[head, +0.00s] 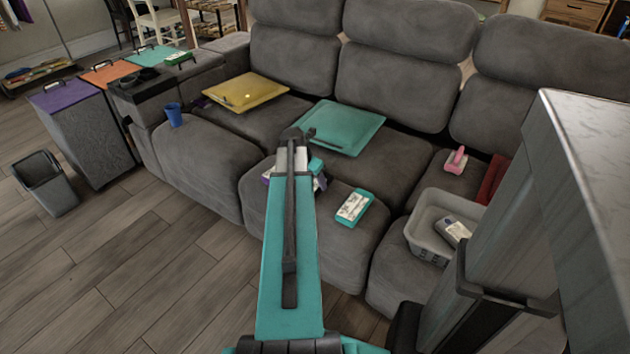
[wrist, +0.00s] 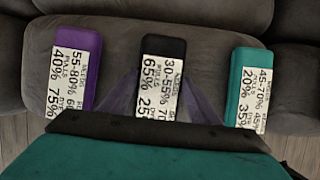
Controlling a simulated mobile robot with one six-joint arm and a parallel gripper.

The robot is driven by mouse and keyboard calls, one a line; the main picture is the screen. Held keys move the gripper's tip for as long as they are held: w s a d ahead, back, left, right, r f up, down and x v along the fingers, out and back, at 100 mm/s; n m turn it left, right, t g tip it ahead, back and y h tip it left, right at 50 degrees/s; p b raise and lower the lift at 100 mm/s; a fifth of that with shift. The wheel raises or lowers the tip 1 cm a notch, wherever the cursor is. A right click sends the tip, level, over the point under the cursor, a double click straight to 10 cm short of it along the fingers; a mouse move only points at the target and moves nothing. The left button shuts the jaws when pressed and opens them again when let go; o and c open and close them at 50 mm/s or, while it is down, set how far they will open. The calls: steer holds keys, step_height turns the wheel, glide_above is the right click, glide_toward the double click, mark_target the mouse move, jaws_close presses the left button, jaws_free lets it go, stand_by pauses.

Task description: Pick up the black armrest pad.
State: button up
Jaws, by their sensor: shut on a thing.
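The black armrest pad (wrist: 164,48) is a small block with a white printed label, in the middle of the wrist view. My gripper (wrist: 161,76) is shut on it, with one finger along each long side. A purple pad (wrist: 80,38) with a similar label is to its left and a teal pad (wrist: 252,57) is to its right, on the grey seat. The teal pad also shows in the head view (head: 355,206). There my arm hides the black pad and the fingertips. I cannot tell whether the black pad is clear of the seat.
The grey sofa (head: 195,165) holds a yellow board (head: 246,92), a green board (head: 345,128), a blue cup (head: 174,115) and a pink object (head: 456,160). A pale basket (head: 424,236) with a grey object stands at the right. A bin (head: 47,184) stands on open floor at the left.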

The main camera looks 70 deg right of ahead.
step_height(320, 180, up, 9)
steer(key=p, duration=0.1)
steer(key=shift+r+p, duration=0.15)
steer(key=shift+p, duration=0.15)
stand_by(0.5)
steer(key=w+a+r+m+p, duration=0.15)
steer(key=w+a+p, duration=0.25)
steer(key=w+a, duration=1.05)
steer(key=w+a+r+p, duration=0.2)
steer(key=w+a+p, duration=0.1)
steer(key=w+a, duration=1.15)
steer(key=w+a+r+p, duration=0.1)
steer(key=w+a+p, duration=0.1)
steer(key=a, duration=1)
steer(key=w+a+r+m+g+p, duration=0.1)
steer(key=w+a, duration=0.3)
steer(key=a, duration=0.9)
steer(key=w+a+r+m+p, duration=0.1)
steer(key=w+a+r+p, duration=0.2)
steer(key=a, duration=0.9)
steer(key=shift+a+y+p, duration=0.15)
steer(key=shift+y+p, duration=0.15)
steer(key=shift+p, duration=0.15)
